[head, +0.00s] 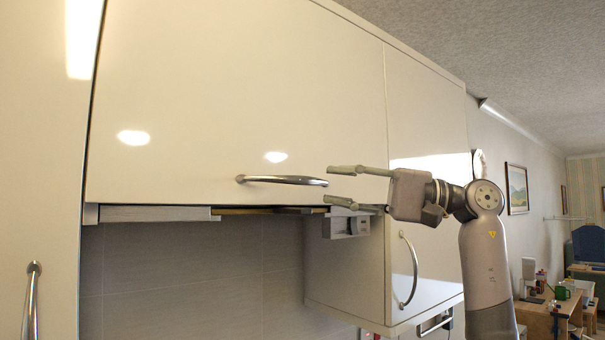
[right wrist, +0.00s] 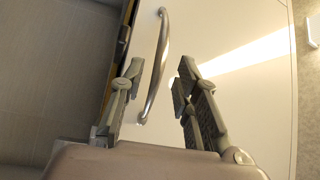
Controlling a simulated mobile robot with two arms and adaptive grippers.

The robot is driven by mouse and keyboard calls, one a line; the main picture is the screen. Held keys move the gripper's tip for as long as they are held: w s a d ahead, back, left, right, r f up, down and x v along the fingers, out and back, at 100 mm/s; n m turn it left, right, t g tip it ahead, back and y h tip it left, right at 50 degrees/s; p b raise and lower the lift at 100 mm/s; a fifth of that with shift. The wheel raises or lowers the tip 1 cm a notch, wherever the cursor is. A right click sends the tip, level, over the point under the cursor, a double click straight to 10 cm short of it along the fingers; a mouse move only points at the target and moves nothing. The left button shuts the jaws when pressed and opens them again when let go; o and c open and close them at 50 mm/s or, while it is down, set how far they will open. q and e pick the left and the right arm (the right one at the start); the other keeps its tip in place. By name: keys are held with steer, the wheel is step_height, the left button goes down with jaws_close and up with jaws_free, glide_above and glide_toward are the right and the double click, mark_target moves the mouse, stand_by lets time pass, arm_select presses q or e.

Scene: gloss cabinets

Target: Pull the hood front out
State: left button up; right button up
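A wide glossy cream front (head: 240,100) with a curved metal bar handle (head: 283,180) near its lower edge fills the middle of the head view. I cannot tell whether this or the slim metallic strip (head: 155,213) under it is the hood front. My right gripper (head: 342,184) is open at the handle's right end, one finger above handle level and one below. In the right wrist view the handle (right wrist: 158,70) lies between the two spread fingers (right wrist: 158,78), with no clear contact. My left gripper is not in view.
A smaller cabinet (head: 412,262) with a vertical handle hangs at the lower right. A tall front with a handle (head: 32,300) stands at the left. Grey tiles (head: 190,275) lie below the wide front. A table (head: 545,312) with small items is far right.

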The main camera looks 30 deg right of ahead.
mark_target(308, 182)
steer(key=p+x, duration=0.1)
steer(key=x, duration=0.4)
steer(key=shift+r, duration=0.1)
steer(key=shift+p+x, duration=0.3)
steer(key=shift+x, duration=0.5)
jaws_close()
